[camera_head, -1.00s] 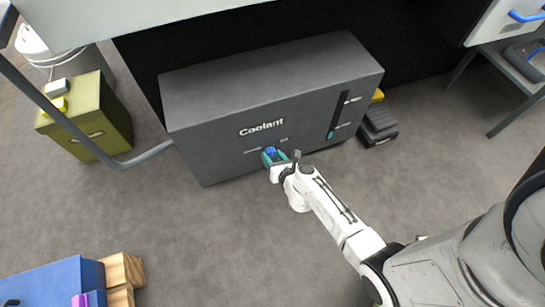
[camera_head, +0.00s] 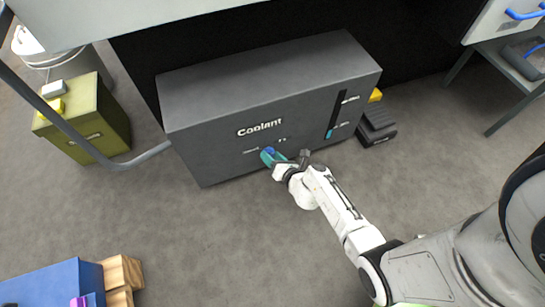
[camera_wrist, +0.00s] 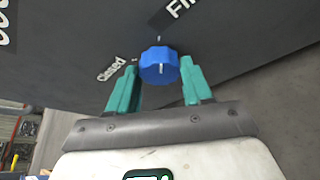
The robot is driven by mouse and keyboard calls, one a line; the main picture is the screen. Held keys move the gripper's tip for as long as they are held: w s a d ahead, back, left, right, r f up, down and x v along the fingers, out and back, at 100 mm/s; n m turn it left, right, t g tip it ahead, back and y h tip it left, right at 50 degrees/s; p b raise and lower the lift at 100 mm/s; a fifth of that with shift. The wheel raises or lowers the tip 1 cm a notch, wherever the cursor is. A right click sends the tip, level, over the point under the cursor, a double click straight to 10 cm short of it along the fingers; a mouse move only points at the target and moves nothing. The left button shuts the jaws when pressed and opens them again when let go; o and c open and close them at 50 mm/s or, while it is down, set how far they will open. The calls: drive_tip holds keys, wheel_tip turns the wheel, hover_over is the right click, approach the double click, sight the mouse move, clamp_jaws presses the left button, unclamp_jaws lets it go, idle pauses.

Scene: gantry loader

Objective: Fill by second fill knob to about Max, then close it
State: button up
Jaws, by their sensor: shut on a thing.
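The dark grey coolant tank (camera_head: 225,110) stands ahead with a blue fill knob (camera_wrist: 159,62) low on its front. The knob also shows in the head view (camera_head: 269,150), partly hidden by my gripper. My gripper (camera_wrist: 158,76) has its teal fingers on both sides of the knob and is shut on it. In the wrist view a white line on the knob points down toward me, away from the "Fill" label (camera_wrist: 180,8); the "closed" label (camera_wrist: 111,69) is at the left. The tank's dark level gauge (camera_head: 337,113) shows a short cyan column at its bottom, well below the upper mark.
An olive box (camera_head: 88,125) stands left of the tank beside a grey pipe (camera_head: 145,156). Dark and yellow cases (camera_head: 377,124) lie at its right. A blue box (camera_head: 45,285) and wooden blocks (camera_head: 122,271) are at lower left. The floor between is clear.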

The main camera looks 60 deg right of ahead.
drive_tip(key=shift+f, duration=0.1)
drive_tip(key=o, duration=1)
drive_tip(key=shift+o, duration=0.2)
drive_tip(key=p+v, duration=0.3)
drive_tip(key=v, duration=0.8)
drive_tip(key=shift+p, duration=0.35)
idle(5.2)
